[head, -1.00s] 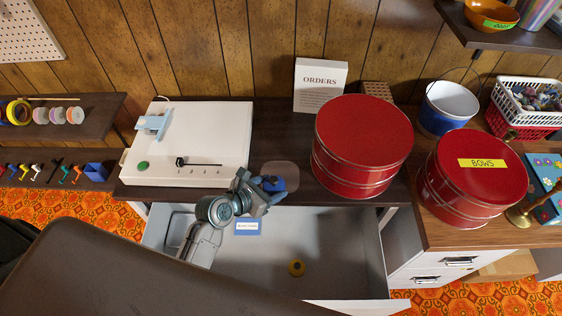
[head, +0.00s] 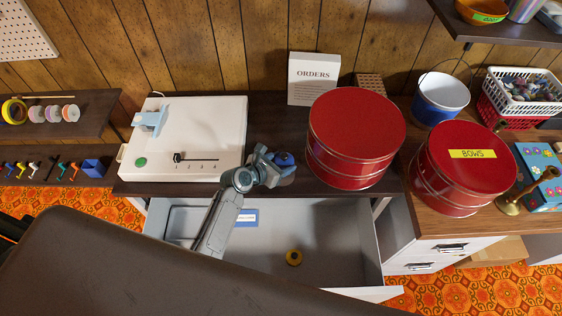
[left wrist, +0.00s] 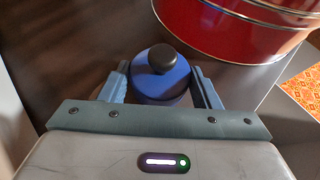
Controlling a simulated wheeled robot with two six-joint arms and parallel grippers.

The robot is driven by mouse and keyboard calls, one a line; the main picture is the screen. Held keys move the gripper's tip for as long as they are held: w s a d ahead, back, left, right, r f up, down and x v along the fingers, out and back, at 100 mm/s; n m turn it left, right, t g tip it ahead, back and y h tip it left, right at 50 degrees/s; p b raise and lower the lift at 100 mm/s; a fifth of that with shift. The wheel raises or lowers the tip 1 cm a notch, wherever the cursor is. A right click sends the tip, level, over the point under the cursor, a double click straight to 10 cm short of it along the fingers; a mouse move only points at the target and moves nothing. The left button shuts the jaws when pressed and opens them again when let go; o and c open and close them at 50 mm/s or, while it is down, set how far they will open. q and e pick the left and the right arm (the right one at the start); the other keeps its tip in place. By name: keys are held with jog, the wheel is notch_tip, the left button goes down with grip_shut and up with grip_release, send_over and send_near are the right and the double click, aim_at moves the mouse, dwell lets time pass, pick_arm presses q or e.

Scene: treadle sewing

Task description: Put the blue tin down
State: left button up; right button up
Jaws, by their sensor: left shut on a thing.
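The blue tin (head: 285,158) is a small round tin with a dark knob on its lid. My left gripper (head: 275,167) is shut on it, over the dark tabletop (head: 270,128) between the white machine and the large red tin. In the left wrist view the tin (left wrist: 160,82) stands between the two fingers (left wrist: 163,88), with its knob up. I cannot tell whether its base touches the tabletop. A pale rounded patch under it is mostly hidden by the gripper. My right gripper is not in view.
A large red tin (head: 356,138) stands close to the right of the blue tin. The white machine (head: 205,125) is to the left. An ORDERS sign (head: 313,78) stands behind.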

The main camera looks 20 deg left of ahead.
pick_arm(q)
jog(key=shift+f, duration=0.1)
jog(key=o, duration=1)
jog(key=shift+o, duration=0.2)
jog(key=b+v, duration=0.1)
jog(key=v, duration=1.1)
jog(key=shift+s+d, duration=0.1)
